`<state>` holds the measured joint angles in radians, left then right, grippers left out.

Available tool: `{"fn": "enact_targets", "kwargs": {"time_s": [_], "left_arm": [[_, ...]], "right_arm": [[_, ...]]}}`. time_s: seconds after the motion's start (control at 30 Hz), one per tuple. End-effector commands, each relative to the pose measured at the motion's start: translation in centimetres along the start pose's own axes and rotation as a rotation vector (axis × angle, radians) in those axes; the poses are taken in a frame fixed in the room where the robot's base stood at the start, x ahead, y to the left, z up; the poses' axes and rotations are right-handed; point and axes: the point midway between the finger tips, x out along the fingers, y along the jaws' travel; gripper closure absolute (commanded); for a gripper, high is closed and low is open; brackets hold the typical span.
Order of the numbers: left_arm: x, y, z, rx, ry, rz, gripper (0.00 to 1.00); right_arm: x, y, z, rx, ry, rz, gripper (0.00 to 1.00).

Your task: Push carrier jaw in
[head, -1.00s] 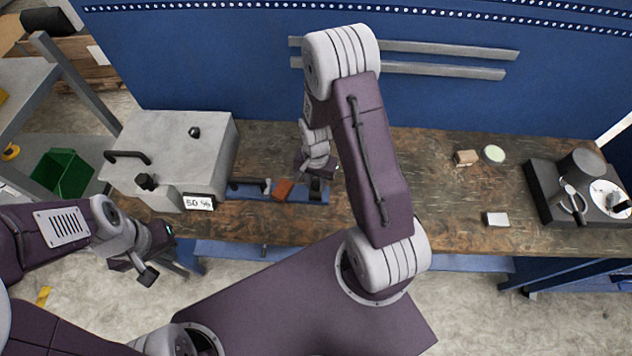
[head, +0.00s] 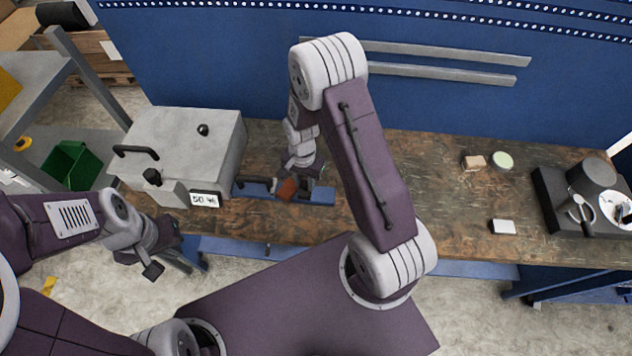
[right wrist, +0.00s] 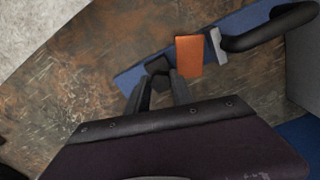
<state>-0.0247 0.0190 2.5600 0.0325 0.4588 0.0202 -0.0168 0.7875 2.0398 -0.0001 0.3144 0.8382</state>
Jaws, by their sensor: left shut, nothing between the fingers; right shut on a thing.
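The carrier is a blue rail (head: 322,197) on the wooden bench, with a black curved handle (right wrist: 268,32) at the box end. An orange block (right wrist: 189,57) stands on the rail against or close to a grey plate (right wrist: 218,46). A small dark block (right wrist: 158,67), seemingly the carrier jaw, is on the orange block's other side, with at most a narrow gap. My right gripper (right wrist: 163,84) is shut on this dark block; its fingertips are partly hidden. My left gripper (head: 160,262) is shut and empty, in front of the bench, away from the carrier.
A grey metal box (head: 180,140) with a "50 %" label (head: 205,199) stands left of the carrier. A tan block (head: 473,162), a pale round dish (head: 502,161) and a white block (head: 502,227) lie to the right. A black-based device (head: 558,212) stands far right.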

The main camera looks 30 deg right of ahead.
Motion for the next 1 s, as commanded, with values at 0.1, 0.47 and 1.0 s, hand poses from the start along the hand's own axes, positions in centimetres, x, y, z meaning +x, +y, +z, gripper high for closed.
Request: {"fn": "enact_targets", "kwargs": {"time_s": [0.1,0.47,1.0], "left_arm": [[0.0,0.0,0.0,0.000,0.000,0.000,1.00],[0.0,0.0,0.0,0.000,0.000,0.000,1.00],[1.0,0.0,0.1,0.000,0.000,0.000,1.00]], "right_arm": [[-0.1,-0.2,0.0,0.001,0.002,-0.002,1.00],[0.0,-0.1,0.0,0.000,0.001,-0.001,0.50],[-6.7,-0.2,-0.1,0.000,0.005,-0.005,0.50]]}}
